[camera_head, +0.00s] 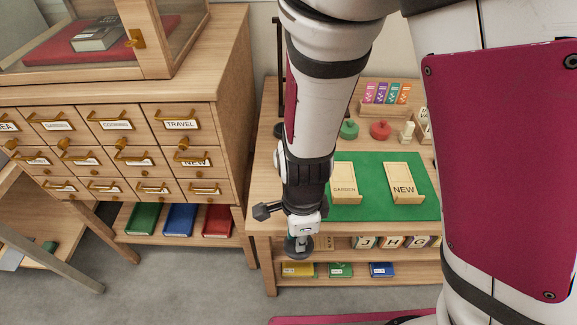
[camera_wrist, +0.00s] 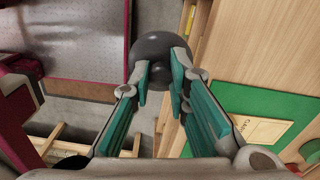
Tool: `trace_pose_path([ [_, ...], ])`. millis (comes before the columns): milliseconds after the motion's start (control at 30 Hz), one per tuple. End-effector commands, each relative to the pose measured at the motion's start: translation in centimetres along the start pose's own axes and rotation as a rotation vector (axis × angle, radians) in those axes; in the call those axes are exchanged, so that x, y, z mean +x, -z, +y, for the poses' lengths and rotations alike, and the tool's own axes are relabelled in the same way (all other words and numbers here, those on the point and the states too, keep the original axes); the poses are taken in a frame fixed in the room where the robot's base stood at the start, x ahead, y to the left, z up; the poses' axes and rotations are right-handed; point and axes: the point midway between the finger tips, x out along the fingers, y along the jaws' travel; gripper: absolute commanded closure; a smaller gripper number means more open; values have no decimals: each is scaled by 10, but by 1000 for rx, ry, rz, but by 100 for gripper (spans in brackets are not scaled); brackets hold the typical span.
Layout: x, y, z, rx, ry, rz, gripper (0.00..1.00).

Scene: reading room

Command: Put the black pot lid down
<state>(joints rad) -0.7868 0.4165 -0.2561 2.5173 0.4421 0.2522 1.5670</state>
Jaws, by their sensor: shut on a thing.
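The black pot lid is a dark, round disc with a knob, low in the head view (camera_head: 292,247) and at the top middle of the wrist view (camera_wrist: 152,45). My gripper (camera_head: 302,228) is shut on its knob, with the teal-lined fingers (camera_wrist: 161,78) on either side of it. The lid hangs in the air by the front edge of the light wooden table (camera_head: 262,218). Floor shows to its left in the wrist view and wood to its right. My fingers hide part of the knob.
A green mat (camera_head: 375,209) on the table bears wooden pieces marked GARDEN (camera_head: 344,188) and NEW (camera_head: 403,188). Green (camera_head: 349,129) and red (camera_head: 381,130) knobbed objects stand behind it. A drawer cabinet (camera_head: 243,120) stands left. Shelves below the tabletop hold letter blocks and books.

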Motion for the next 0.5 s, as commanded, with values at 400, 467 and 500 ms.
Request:
trace_pose_path([
  [400,9,-13,-96,1,3,1,100],
  [467,11,-15,-110,1,2,1,100],
  [500,11,-16,-118,1,2,1,100],
])
